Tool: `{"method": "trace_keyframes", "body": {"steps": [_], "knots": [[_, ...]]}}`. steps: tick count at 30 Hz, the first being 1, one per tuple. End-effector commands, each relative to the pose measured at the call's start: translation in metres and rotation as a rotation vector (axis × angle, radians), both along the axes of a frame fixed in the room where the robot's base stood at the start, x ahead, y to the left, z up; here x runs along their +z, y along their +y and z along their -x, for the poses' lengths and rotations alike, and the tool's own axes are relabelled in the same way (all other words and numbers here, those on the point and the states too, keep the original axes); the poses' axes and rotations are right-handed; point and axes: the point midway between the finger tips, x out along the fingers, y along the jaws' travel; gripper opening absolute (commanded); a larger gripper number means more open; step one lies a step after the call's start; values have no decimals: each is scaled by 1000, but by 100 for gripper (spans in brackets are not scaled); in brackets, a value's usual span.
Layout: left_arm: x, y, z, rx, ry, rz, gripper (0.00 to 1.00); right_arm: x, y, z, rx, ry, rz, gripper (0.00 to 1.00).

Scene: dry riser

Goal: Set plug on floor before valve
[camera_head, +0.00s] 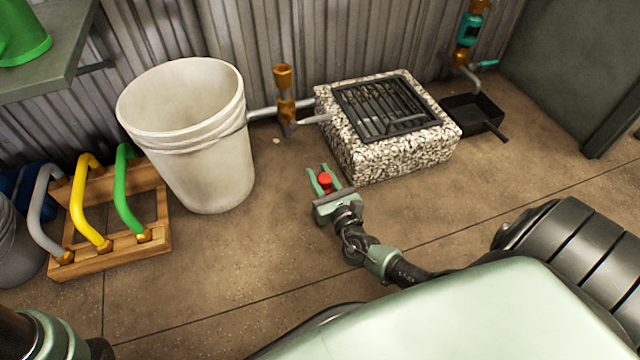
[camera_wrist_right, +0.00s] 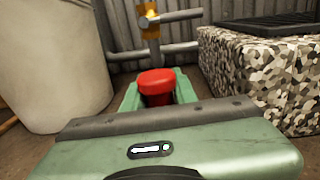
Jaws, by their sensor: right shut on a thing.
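The red plug (camera_head: 325,181) is between the fingers of my right gripper (camera_head: 325,178), which is shut on it. The gripper is low over the floor, in front of the stone block's left corner. In the right wrist view the plug (camera_wrist_right: 157,82) stands up between the green fingers, its red top showing and its lower part dark. The brass valve (camera_head: 285,98) is on the pipe by the wall, behind and left of the gripper; it also shows in the right wrist view (camera_wrist_right: 149,22). Whether the plug touches the floor cannot be told. My left gripper is out of view.
A white bucket (camera_head: 190,130) stands left of the valve. A speckled stone block (camera_head: 385,160) with a black grate (camera_head: 390,105) is to the right. A wooden rack (camera_head: 115,250) with coloured hoses is far left. The floor (camera_head: 230,260) before the bucket is clear.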

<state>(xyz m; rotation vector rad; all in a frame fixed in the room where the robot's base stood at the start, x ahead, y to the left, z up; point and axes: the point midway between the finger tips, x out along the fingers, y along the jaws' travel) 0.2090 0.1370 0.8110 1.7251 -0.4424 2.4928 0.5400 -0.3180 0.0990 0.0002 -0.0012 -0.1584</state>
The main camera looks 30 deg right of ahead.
Motion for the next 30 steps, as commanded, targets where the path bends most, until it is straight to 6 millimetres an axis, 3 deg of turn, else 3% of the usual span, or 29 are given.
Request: {"method": "trace_keyframes", "body": {"steps": [7, 19, 20, 22, 30], "knots": [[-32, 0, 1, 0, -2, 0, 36, -39, 0, 0, 0, 1, 0, 0], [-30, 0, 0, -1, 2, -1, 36, -41, 0, 0, 0, 1, 0, 0], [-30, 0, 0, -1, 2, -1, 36, -42, 0, 0, -1, 1, 0, 30], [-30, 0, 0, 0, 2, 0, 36, -41, 0, 0, -1, 1, -1, 49], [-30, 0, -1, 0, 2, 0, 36, -41, 0, 0, 0, 1, -1, 49]]}}
